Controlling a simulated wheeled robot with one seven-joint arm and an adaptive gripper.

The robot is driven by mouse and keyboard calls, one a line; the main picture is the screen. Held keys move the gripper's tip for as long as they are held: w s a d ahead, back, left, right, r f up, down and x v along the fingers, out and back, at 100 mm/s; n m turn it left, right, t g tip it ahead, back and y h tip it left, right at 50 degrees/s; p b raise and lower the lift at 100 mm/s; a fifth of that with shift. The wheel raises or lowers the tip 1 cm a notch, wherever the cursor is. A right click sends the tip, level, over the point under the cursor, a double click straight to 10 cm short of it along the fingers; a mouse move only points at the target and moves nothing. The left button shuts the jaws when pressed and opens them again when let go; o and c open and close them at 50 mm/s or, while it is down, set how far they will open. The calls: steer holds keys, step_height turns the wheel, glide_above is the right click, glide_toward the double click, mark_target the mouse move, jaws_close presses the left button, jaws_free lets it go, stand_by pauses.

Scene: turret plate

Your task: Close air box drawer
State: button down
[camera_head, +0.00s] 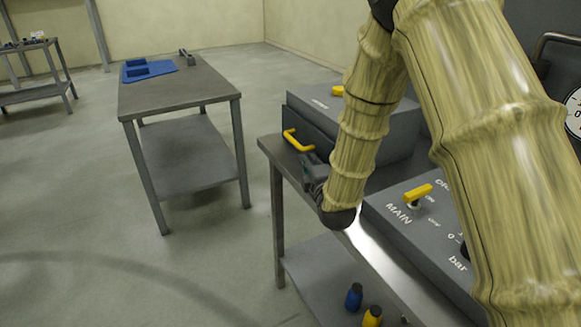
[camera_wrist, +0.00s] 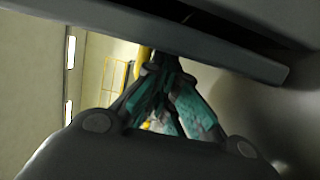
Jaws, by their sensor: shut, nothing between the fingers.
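The grey air box (camera_head: 395,128) stands on the workbench, partly hidden behind my arm in the head view. Its drawer front (camera_head: 306,122) faces left and carries a yellow handle (camera_head: 298,141). My gripper (camera_head: 312,168) is low at the drawer front, just below and right of the handle. In the wrist view my gripper (camera_wrist: 165,92) is shut and empty, its teal pads together. A yellow bar (camera_wrist: 143,58), likely the handle, shows close behind the fingertips. A dark grey slab (camera_wrist: 215,50) crosses above them. Contact cannot be told.
A control box (camera_head: 390,215) with a yellow MAIN knob (camera_head: 417,192) sits nearer on the same bench. Blue (camera_head: 354,297) and yellow (camera_head: 372,316) bottles stand on the lower shelf. Another table (camera_head: 180,95) stands left, with clear floor between.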

steer(key=shift+w+d, duration=0.2)
steer(key=shift+d, duration=0.25)
steer(key=shift+d+r, duration=0.1)
